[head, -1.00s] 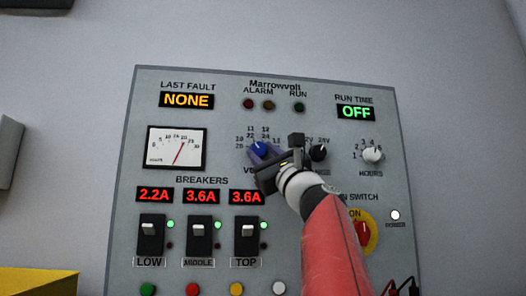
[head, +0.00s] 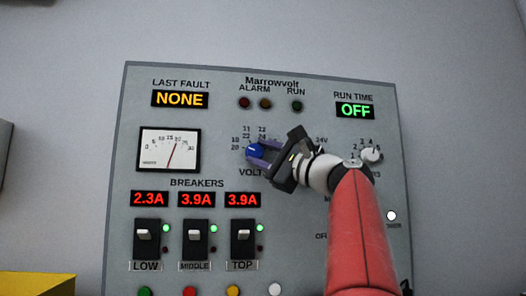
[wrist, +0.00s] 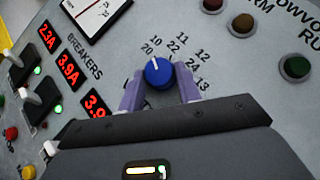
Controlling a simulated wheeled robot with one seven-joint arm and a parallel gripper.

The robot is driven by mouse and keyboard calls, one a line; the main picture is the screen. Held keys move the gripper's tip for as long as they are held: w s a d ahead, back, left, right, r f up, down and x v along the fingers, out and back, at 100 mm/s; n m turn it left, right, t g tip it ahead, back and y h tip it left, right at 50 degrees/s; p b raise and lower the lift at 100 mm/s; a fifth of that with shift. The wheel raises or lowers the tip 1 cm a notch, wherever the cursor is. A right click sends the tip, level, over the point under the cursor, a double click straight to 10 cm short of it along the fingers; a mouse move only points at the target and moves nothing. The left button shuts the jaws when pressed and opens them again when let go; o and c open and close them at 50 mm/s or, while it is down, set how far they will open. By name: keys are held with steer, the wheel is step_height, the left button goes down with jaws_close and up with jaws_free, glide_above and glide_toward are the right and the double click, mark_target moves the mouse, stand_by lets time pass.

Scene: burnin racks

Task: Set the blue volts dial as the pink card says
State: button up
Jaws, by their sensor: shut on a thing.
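The blue volts dial (head: 254,151) sits on the grey Marrowvolt panel (head: 340,150), right of the needle meter. It also shows in the wrist view (wrist: 158,74), where its white pointer line aims at the 10/20 mark. Marks 11/22, 12/24 and 13 follow clockwise around it. My gripper (head: 264,154) is shut on the dial, with one purple finger on each side; the fingers also show in the wrist view (wrist: 159,88). The pink card is not in view.
The needle meter (head: 169,149) and red breaker displays (head: 197,199) lie left of and below the dial. Breaker switches (head: 198,236) stand lower. My arm hides the middle right of the panel. The hours knob (head: 372,155) is close to my wrist. A yellow object (head: 35,286) is at lower left.

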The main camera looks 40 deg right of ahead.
steer(key=o, duration=1)
steer(key=shift+c, duration=0.2)
steer(key=b+v, duration=0.2)
steer(key=v, duration=0.5)
steer(key=shift+s+f+b, duration=0.15)
steer(key=shift+s+b, duration=0.2)
steer(key=shift+b, duration=0.05)
